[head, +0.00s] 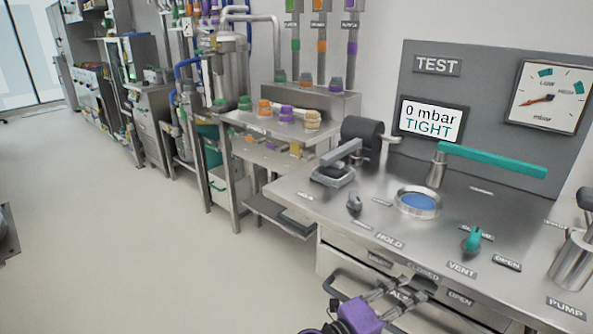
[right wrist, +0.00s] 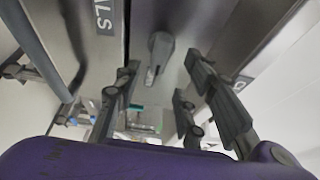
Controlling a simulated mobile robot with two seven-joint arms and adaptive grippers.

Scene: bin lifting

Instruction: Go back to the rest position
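My right gripper (head: 408,288), with a purple body, is low in front of the test bench (head: 300,190), by the drawer front with its labels. In the right wrist view its two dark fingers (right wrist: 163,75) stand apart, with nothing held between them. A grey lever or knob (right wrist: 160,52) shows beyond the gap; I cannot tell how far it is from the fingertips. My left gripper does not show in these views.
The bench carries a teal lever (head: 490,160), a round port with a blue centre (head: 418,202), a teal vent knob (head: 473,240) and a clamp (head: 335,170). The screen (head: 430,120) reads "0 mbar TIGHT". A dark drawer handle (head: 335,287) juts out at the front.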

